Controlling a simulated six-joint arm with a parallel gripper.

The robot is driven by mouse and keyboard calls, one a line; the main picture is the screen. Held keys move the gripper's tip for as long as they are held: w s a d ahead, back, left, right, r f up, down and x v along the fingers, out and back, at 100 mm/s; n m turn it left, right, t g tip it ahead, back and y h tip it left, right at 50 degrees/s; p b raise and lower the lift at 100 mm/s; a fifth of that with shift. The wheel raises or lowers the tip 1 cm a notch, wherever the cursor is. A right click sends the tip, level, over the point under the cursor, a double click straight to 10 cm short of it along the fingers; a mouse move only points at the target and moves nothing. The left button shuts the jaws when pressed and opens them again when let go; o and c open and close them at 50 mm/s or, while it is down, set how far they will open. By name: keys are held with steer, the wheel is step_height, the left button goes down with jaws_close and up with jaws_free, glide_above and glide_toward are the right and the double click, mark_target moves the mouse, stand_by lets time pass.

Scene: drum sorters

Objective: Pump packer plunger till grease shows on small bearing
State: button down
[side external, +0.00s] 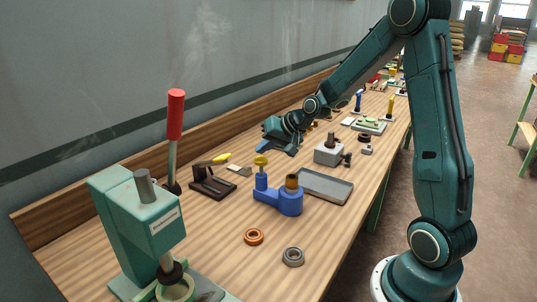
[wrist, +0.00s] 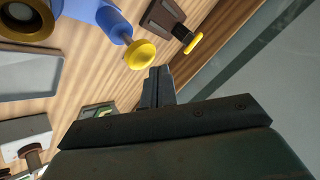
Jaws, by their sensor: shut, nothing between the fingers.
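The blue packer (side external: 291,205) stands on the bench with a plunger topped by a yellow knob (side external: 261,160). The plunger post and knob (wrist: 140,54) also show in the wrist view. A brass-coloured ring piece (side external: 291,182) sits on the packer's larger cylinder; its ring (wrist: 28,18) is cut off at the wrist view's top left. I see no clear grease on it. My gripper (side external: 293,151) is shut and empty, above the bench behind the knob. Its fingers (wrist: 158,72) are apart from the knob. An orange ring (side external: 254,237) and a grey ring (side external: 292,257) lie in front.
A grey tray (side external: 326,187) lies right of the packer. A grey block with a post (side external: 328,153) stands behind it. A dark stand with a yellow handle (side external: 212,182) is at left. A green press (side external: 137,228) with a red-handled lever (side external: 176,115) fills the near left.

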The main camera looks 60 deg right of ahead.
mark_target(261, 159)
steer(key=shift+f, duration=1.8)
stand_by(2.2)
steer(key=shift+r, duration=1.8)
steer(key=shift+r, duration=0.1)
steer(key=shift+r, duration=2.4)
